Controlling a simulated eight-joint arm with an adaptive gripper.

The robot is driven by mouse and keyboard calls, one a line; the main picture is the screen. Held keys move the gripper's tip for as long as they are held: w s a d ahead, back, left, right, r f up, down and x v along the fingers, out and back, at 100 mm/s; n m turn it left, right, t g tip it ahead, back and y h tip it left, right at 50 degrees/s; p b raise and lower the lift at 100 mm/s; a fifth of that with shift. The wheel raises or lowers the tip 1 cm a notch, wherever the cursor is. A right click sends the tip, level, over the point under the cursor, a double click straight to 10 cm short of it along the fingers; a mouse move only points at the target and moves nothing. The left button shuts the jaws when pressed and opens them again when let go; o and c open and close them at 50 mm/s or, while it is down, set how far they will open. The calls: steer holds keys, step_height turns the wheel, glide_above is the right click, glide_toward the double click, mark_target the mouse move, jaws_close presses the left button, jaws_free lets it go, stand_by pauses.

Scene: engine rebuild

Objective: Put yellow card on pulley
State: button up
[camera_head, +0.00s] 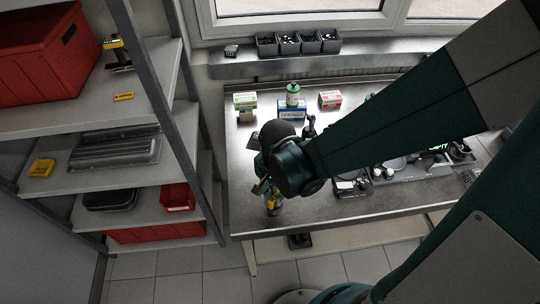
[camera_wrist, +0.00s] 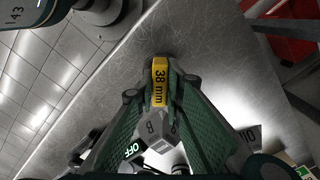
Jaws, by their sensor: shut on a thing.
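My gripper (camera_wrist: 158,88) is shut on a yellow piece marked "38 mm" (camera_wrist: 160,75), which I take to be the yellow card. It is held between the fingertips above the bare metal bench. In the head view my gripper (camera_head: 267,188) is over the front left of the bench, with a yellow part (camera_head: 273,203) showing at its end. A grey piece marked "8" (camera_wrist: 153,128) shows between the fingers; I cannot tell whether it joins the yellow piece. I cannot make out the pulley in either view; my arm covers much of the bench.
The steel bench (camera_head: 240,170) carries a blue SPRINGS box (camera_head: 291,112), small cartons (camera_head: 330,99) and parts at the right. Dark bins (camera_head: 311,42) stand on the back ledge. A shelf rack (camera_head: 170,105) at left holds red crates and yellow items (camera_head: 41,167).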

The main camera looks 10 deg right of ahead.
steer(key=shift+f, duration=0.45)
steer(key=shift+f, duration=0.2)
steer(key=o, duration=0.8)
steer(key=shift+r, duration=0.35)
steer(key=shift+r+p, duration=0.8)
steer(key=shift+r, duration=5.05)
